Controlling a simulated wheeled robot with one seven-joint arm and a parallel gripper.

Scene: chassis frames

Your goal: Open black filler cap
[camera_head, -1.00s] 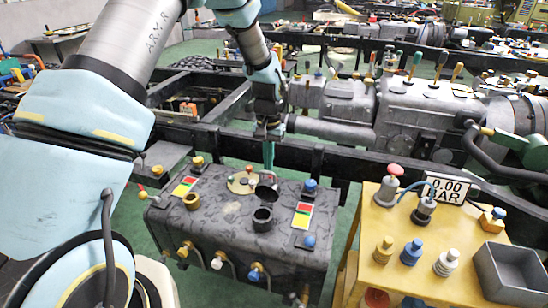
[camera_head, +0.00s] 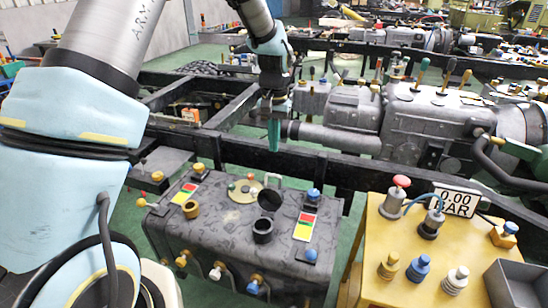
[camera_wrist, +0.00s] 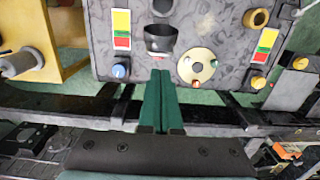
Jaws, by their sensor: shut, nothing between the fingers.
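The black filler cap (camera_head: 270,199) stands tipped up on the dark grey tank, behind the black filler neck (camera_head: 263,231), whose round mouth is uncovered. In the wrist view the cap (camera_wrist: 160,37) is just beyond my fingertips, and the neck (camera_wrist: 163,7) is at the top edge. My gripper (camera_head: 274,149) has green fingers, shut and empty, pointing down above and behind the cap, apart from it. The fingers also show in the wrist view (camera_wrist: 158,74).
The tank top (camera_head: 222,217) also bears a round beige plate (camera_head: 245,190), red-yellow-green labels and blue and brass fittings. A black frame rail (camera_head: 330,163) runs behind the tank. A yellow stand (camera_head: 400,245) with several valves is at right.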

